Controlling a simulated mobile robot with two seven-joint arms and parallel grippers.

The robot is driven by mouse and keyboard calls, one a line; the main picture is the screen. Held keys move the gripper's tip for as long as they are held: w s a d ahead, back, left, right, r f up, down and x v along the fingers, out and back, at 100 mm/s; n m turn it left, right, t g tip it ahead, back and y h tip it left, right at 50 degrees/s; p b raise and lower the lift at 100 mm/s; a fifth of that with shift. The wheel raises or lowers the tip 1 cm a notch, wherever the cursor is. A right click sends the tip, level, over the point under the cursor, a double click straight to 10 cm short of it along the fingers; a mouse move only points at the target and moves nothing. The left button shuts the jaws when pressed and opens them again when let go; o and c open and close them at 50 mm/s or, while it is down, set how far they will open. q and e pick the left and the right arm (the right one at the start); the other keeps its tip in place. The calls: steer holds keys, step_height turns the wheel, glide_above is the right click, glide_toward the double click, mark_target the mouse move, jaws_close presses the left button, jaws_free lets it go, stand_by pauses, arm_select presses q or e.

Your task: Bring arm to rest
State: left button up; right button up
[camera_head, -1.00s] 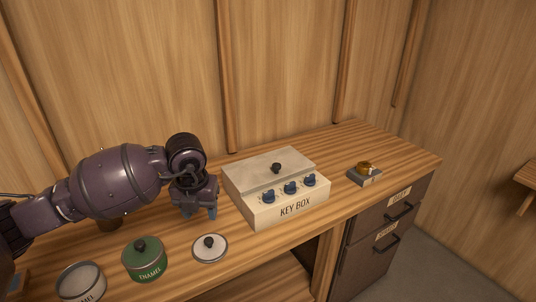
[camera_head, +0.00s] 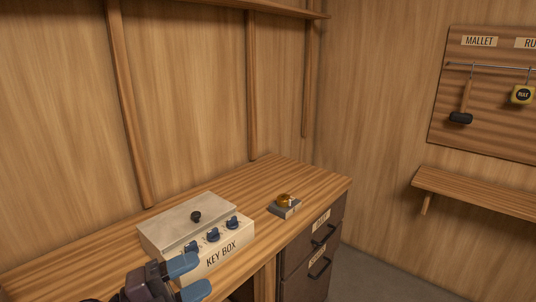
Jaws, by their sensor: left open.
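My left gripper (camera_head: 188,278) shows at the bottom left of the head view, in front of the key box. Its two blue fingers are apart with nothing between them. Only the end of the left arm is in the picture. My right gripper is not in the picture.
The key box (camera_head: 187,224), with a knobbed lid and blue knobs, stands on the wooden bench (camera_head: 245,192). A small brass-topped block (camera_head: 285,207) sits to its right. Drawers (camera_head: 312,250) are below. A mallet (camera_head: 461,117) and tape measure (camera_head: 522,95) hang above a wall shelf (camera_head: 480,195).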

arm_select(q)
steer(key=s+a+f+n+t+y, duration=0.1)
steer(key=a+f+n+t+y, duration=0.3)
steer(key=a+n+y, duration=0.55)
steer(key=s+a+f+n+t+y, duration=0.2)
steer(key=a+f+n+y, duration=0.35)
steer(key=n+y, duration=0.75)
steer(key=s+f+n+g+h, duration=0.45)
steer(key=s+f+g, duration=0.8)
steer(key=s, duration=0.55)
steer(key=w+f+t, duration=0.7)
steer(key=f+t, duration=0.1)
steer(key=f, duration=0.2)
steer(key=shift+w+f, duration=0.15)
steer(key=shift+f, duration=0.2)
